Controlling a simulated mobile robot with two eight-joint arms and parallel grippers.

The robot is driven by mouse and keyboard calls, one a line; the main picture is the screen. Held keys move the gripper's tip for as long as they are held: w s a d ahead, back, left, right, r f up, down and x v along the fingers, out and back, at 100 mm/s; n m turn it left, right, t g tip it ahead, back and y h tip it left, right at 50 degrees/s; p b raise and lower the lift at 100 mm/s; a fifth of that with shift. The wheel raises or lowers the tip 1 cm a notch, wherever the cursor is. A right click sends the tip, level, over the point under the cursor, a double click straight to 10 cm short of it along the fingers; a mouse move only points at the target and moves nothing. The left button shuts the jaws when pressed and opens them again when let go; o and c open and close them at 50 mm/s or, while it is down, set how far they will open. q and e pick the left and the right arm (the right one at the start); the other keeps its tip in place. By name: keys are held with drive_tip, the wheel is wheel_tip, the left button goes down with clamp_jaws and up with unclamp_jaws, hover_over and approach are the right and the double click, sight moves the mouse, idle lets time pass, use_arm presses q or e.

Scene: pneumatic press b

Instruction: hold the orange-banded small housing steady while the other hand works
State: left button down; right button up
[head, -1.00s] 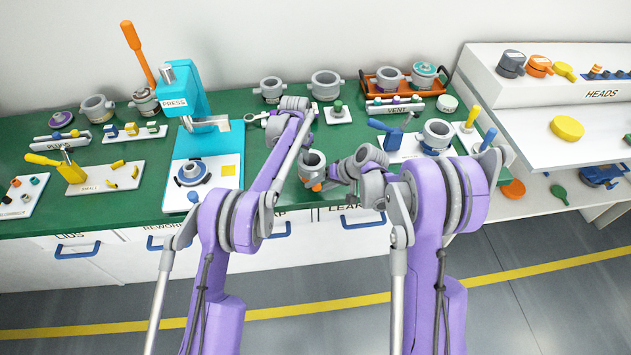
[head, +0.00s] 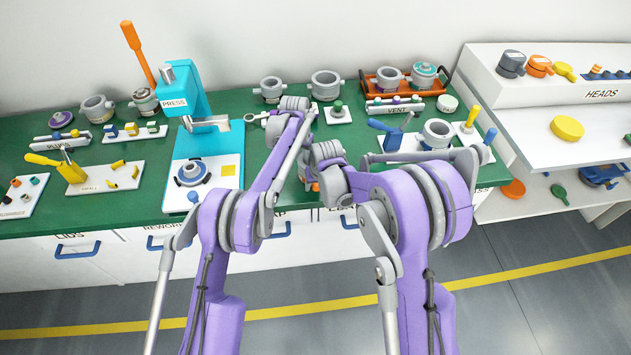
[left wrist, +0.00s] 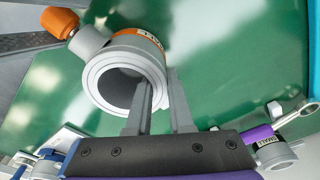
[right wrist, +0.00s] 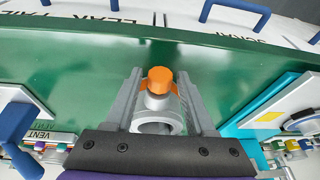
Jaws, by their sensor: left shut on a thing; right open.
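The orange-banded small housing (left wrist: 119,73) is a grey ring-shaped body with an orange band and an orange cap (left wrist: 60,22) on its side port. My left gripper (left wrist: 160,82) is shut on its wall, one finger at the bore and one outside. In the right wrist view the housing (right wrist: 157,122) and its orange cap (right wrist: 160,79) lie between the fingers of my right gripper (right wrist: 160,74), which are open with gaps on both sides. In the head view my right arm hides most of the housing, leaving a bit of orange (head: 316,187).
The green bench (head: 262,195) holds a blue press (head: 190,110) to the left. A white fixture board (head: 400,153) with a blue lever stands to the right. An orange tray (head: 400,92) with housings stands at the back. The bench around the housing is mostly clear.

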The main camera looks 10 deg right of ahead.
clamp_jaws()
drive_tip(key=shift+d+f+y, duration=0.1)
drive_tip(key=shift+d+y, duration=0.2)
drive_tip(key=shift+y, duration=0.7)
drive_tip(key=y, duration=0.2)
drive_tip(key=m+y, duration=0.1)
drive_tip(key=y, duration=0.1)
drive_tip(key=shift+d+f+y, duration=0.15)
drive_tip(key=shift+d+y, duration=0.05)
drive_tip(key=shift+y, duration=0.1)
drive_tip(key=y, duration=0.3)
drive_tip(key=m+y, duration=0.1)
drive_tip(key=shift+w+d+f+y, duration=0.1)
drive_tip(key=shift+d+f+y, duration=0.15)
drive_tip(key=shift+y, duration=0.15)
drive_tip(key=shift+a+m+y, duration=0.15)
drive_tip(key=shift+m+y, duration=0.15)
drive_tip(key=shift+y, duration=0.7)
unclamp_jaws()
